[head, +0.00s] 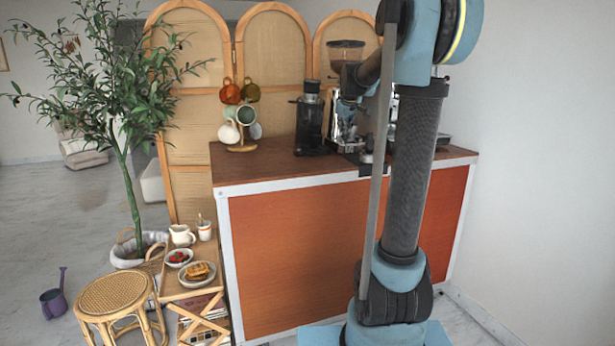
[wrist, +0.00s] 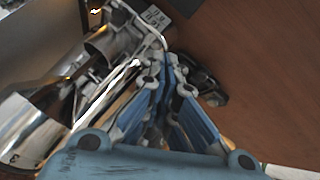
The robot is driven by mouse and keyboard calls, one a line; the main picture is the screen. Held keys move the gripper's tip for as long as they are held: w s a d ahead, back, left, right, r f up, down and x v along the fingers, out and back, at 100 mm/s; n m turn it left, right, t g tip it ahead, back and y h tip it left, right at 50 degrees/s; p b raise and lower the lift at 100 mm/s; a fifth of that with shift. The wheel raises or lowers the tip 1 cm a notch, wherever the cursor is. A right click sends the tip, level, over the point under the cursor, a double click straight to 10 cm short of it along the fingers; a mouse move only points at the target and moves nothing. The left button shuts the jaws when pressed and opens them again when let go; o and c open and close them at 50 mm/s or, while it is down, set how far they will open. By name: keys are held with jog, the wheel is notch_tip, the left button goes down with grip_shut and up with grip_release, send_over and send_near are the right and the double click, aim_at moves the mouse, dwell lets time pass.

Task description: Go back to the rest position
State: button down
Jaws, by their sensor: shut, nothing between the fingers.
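My gripper (wrist: 167,80) shows in the wrist view with its blue fingers together and nothing between them. It is above the brown counter, close to shiny metal parts of the coffee machine (wrist: 38,120) on the left of that view. In the head view my arm stands in front of the counter (head: 265,168) and hides part of the coffee machine (head: 343,122). My gripper cannot be clearly made out in the head view.
A black grinder (head: 308,122) and a mug tree with several mugs (head: 246,115) stand on the counter. A small dark object (wrist: 208,92) lies beside my fingers. A side table (head: 172,290) with food, a rattan stool (head: 112,293) and a plant (head: 125,190) are at the left.

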jog(key=s+f+m+g, duration=0.2)
jog(key=s+f, duration=0.7)
jog(key=s, duration=0.7)
jog(key=s+f+m+g, duration=0.2)
jog(key=s+f, duration=0.7)
jog(key=s, duration=0.7)
jog(key=s+f+m+g, duration=0.2)
jog(key=s+f, duration=0.8)
jog(key=s, duration=0.7)
jog(key=shift+d+m, duration=0.4)
jog(key=shift+m, duration=0.4)
jog(key=shift+w, duration=0.1)
jog(key=shift+w+f, duration=0.15)
jog(key=shift+w, duration=0.3)
jog(key=c, duration=2.4)
grip_release()
